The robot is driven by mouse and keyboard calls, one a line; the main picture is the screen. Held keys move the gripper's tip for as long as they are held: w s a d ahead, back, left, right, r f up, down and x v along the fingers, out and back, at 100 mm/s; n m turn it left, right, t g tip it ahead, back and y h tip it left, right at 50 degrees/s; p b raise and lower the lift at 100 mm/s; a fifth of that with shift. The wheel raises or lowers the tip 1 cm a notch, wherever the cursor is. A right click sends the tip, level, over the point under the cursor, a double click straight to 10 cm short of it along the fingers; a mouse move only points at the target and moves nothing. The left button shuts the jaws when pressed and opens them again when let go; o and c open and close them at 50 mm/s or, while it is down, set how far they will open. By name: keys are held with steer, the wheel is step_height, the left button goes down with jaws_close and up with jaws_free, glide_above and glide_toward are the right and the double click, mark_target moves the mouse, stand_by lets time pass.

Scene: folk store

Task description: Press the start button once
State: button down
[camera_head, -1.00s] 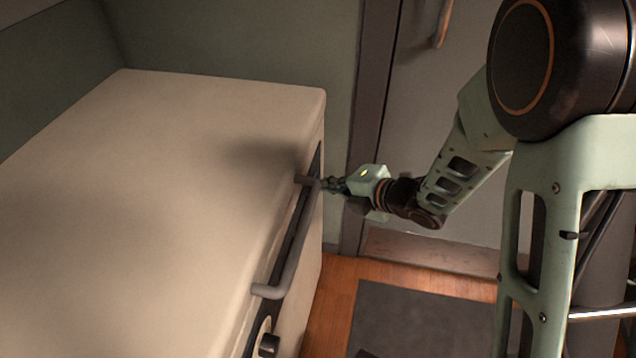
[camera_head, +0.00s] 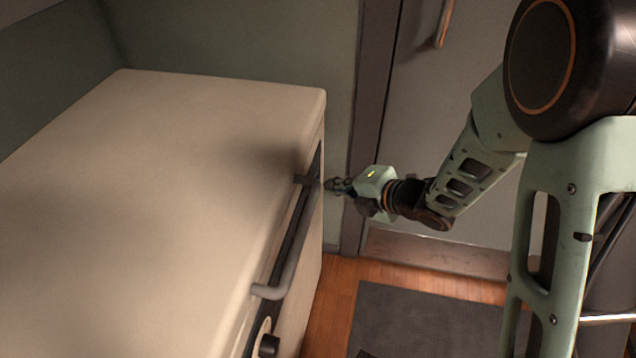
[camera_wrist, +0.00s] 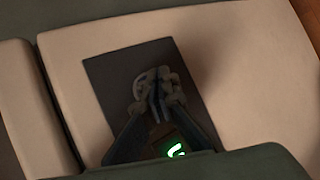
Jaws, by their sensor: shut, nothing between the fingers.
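A cream appliance (camera_head: 150,200) fills the left of the head view, with a dark strip and a grey bar handle (camera_head: 290,262) along its front. My gripper (camera_head: 328,184) is shut and empty, beside the far end of the handle and very close to the front; I cannot tell whether it touches. In the wrist view, my shut gripper (camera_wrist: 156,112) is in front of a dark panel (camera_wrist: 110,75) on a cream surface. I cannot make out a start button; the fingers cover part of the panel. A small green light shows at the gripper's base.
A dark round knob (camera_head: 268,345) sits on the appliance front near the bottom of the head view. A grey door (camera_head: 440,130) stands behind my arm. A dark mat (camera_head: 420,320) lies on the wooden floor. The appliance top is clear.

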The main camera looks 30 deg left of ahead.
steer(key=shift+d, duration=0.1)
steer(key=d, duration=0.1)
steer(key=w+d, duration=0.1)
steer(key=d, duration=0.2)
steer(key=shift+w+d, duration=0.25)
steer(key=shift+d, duration=0.1)
stand_by(0.9)
